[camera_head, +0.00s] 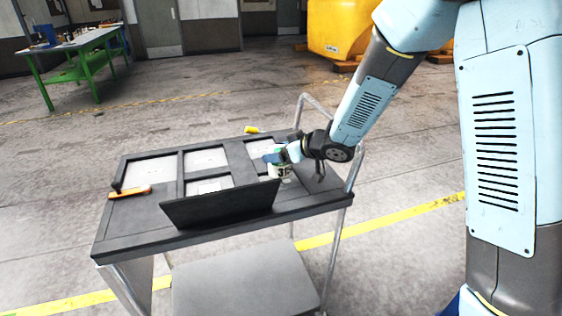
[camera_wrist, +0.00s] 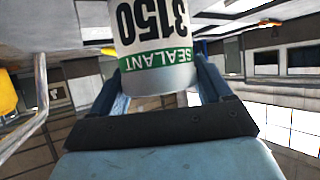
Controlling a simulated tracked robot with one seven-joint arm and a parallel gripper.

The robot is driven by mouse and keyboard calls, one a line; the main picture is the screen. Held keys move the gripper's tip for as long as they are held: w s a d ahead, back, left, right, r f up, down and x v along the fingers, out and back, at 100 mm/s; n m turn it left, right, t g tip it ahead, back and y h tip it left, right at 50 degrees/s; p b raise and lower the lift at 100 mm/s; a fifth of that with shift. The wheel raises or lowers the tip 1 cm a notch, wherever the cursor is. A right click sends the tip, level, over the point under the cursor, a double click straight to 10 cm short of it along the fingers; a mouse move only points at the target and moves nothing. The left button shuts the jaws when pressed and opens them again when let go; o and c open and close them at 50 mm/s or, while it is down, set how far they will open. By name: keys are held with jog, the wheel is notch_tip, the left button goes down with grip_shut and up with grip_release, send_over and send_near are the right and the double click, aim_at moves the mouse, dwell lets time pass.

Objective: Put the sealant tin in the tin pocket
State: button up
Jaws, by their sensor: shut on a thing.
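The sealant tin (camera_wrist: 150,40) is white with a green band and the number 3150, and it is held between the fingers of my gripper (camera_wrist: 155,95). In the wrist view its lettering appears upside down. In the head view the tin (camera_head: 283,171) is small and partly covered by my gripper (camera_head: 277,160), over the right part of the dark compartmented tray (camera_head: 172,175) on the cart. I cannot tell whether the tin touches the tray. The tray has several pale-floored pockets; which one is the tin pocket cannot be told.
A dark upright panel (camera_head: 220,205) stands along the tray's front. An orange-handled tool (camera_head: 130,192) lies at the left, and a yellow item (camera_head: 252,129) at the back edge. The cart has a metal handle rail (camera_head: 345,210) at the right. A green workbench (camera_head: 85,62) stands far off.

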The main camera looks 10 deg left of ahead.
jog(key=shift+w+a+f, duration=0.1)
jog(key=shift+a+f, duration=0.05)
jog(key=shift+f, duration=0.3)
notch_tip(320, 180, down, 2)
jog(key=shift+f, duration=0.25)
jog(key=o, duration=1.2)
jog(key=v, duration=1.2)
jog(key=shift+w, duration=0.1)
